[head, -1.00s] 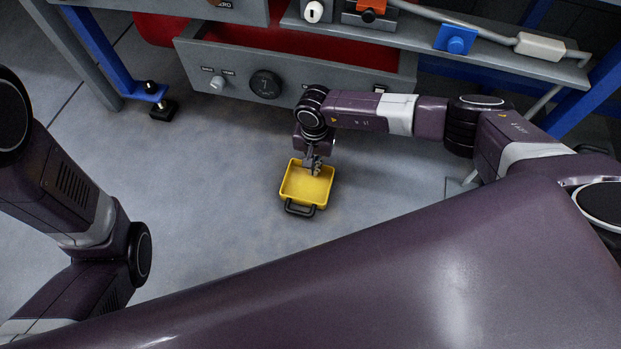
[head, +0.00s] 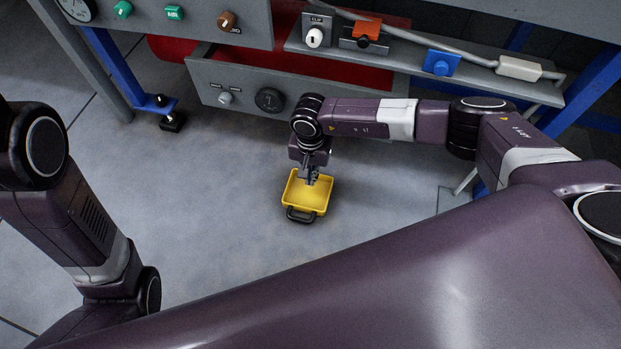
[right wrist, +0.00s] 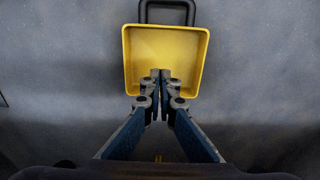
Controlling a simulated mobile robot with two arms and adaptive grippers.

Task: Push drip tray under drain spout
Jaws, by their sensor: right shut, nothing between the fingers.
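The yellow drip tray (head: 306,196) with a black handle (head: 302,215) lies on the floor in front of the bench. The tray also shows in the right wrist view (right wrist: 166,45), its handle on the far side from my gripper. My right gripper (head: 312,180) is shut and empty, pointing down at the tray's bench-side edge. In the right wrist view my right gripper (right wrist: 160,76) has its fingertips together over the tray's near edge; I cannot tell whether they touch it. The drain spout is not distinguishable. My left gripper is out of view; only my left arm shows.
A grey bench panel with knobs (head: 268,99) stands behind the tray, with a red body (head: 283,65) and a shelf of valves (head: 440,65) above. A blue leg with a black foot (head: 172,122) stands at left. The floor around the tray is clear.

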